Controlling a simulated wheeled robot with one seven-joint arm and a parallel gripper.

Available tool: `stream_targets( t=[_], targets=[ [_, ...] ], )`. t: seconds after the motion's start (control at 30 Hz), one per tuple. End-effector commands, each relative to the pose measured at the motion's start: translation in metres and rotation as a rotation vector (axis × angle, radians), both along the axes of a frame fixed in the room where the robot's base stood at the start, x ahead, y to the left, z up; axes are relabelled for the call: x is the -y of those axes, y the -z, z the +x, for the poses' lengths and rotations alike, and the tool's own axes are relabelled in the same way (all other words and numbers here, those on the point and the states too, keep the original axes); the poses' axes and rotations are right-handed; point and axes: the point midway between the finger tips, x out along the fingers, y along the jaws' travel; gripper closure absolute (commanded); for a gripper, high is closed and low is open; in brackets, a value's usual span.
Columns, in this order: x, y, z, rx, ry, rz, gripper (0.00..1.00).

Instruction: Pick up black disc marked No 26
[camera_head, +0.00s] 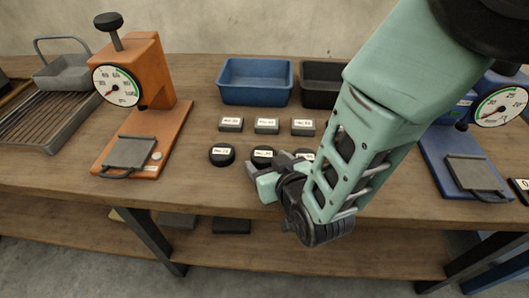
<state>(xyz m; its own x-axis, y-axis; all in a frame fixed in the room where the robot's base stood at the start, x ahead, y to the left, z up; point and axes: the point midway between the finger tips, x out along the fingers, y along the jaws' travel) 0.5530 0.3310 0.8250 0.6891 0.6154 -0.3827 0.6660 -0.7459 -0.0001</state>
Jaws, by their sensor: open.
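Several small labelled pieces lie on the wooden table. The front row holds black discs with white labels: a left disc (222,156), a middle disc (262,155) and a right disc (303,153). The label print is too small for me to tell surely which is No 26. My gripper (262,171) is open, just in front of the middle disc, and hides part of that disc's front edge. My arm covers part of the right disc. I see nothing between the jaws, though their inner side is partly hidden.
Grey labelled blocks (266,126) form a row behind the discs. A blue bin (256,82) and a black bin (321,82) stand behind them. An orange press with a dial (159,80) stands left, a blue one (446,150) right. A rack (45,120) is far left.

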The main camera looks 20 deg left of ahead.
Motion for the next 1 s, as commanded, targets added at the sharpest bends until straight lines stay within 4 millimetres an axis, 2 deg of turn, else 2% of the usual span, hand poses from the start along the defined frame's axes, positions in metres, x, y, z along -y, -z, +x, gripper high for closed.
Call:
stream_targets(
  t=[0.27, 0.3, 0.4, 0.43, 0.77, 1.0],
  targets=[
    [-0.003, 0.003, 0.004, -0.001, 0.0, -0.001, 0.35],
    [-0.003, 0.002, 0.004, -0.001, 0.0, -0.001, 0.38],
    [-0.003, 0.002, 0.004, 0.0, 0.0, 0.0, 0.65],
    [-0.003, 0.002, 0.004, 0.0, 0.0, 0.0, 0.7],
    [-0.003, 0.0, 0.004, 0.001, 0.0, 0.001, 0.7],
    [-0.003, -0.022, 0.004, 0.002, 0.001, 0.004, 0.7]
  ],
)
